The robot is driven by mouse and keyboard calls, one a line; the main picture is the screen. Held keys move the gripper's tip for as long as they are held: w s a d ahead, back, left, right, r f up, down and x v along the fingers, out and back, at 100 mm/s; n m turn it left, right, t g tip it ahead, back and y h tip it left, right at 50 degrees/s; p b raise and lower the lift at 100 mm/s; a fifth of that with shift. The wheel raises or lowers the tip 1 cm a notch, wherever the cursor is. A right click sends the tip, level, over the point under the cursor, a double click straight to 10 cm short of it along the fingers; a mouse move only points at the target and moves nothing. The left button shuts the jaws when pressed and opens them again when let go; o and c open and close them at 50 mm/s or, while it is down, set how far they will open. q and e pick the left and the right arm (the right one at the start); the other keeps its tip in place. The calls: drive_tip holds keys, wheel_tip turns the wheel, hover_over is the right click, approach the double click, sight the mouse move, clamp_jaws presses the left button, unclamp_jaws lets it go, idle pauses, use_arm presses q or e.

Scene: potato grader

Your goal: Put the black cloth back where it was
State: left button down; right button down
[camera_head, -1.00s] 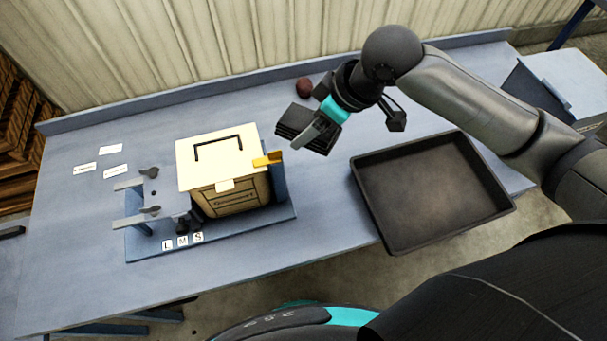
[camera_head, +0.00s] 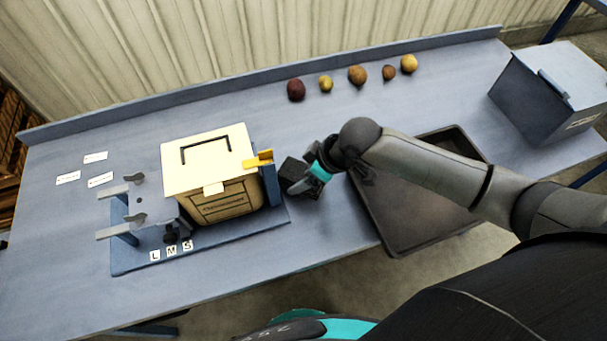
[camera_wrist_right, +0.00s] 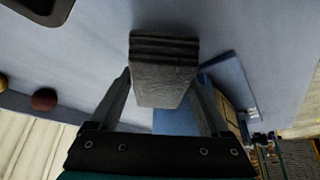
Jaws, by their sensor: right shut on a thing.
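The black cloth (camera_head: 292,172) is a folded, layered dark block just right of the cream grader box (camera_head: 215,165). My right gripper (camera_head: 304,186) is shut on it; in the right wrist view the cloth (camera_wrist_right: 163,70) sits between the two fingers (camera_wrist_right: 160,92). I cannot tell whether the cloth touches the table. My left gripper is not in view.
A black tray (camera_head: 400,246) lies right of the gripper, partly hidden by my arm. Several potatoes (camera_head: 357,75) lie in a row at the back. A blue-grey bin (camera_head: 530,98) stands at the right. The table (camera_head: 250,110) is clear behind the grader.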

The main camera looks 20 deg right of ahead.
drive_tip(key=shift+f, duration=0.6)
unclamp_jaws()
drive_tip(key=shift+r, duration=0.1)
drive_tip(key=shift+r, duration=0.3)
drive_tip(key=p+v, duration=0.2)
drive_tip(key=v, duration=1)
drive_tip(key=shift+r, duration=0.25)
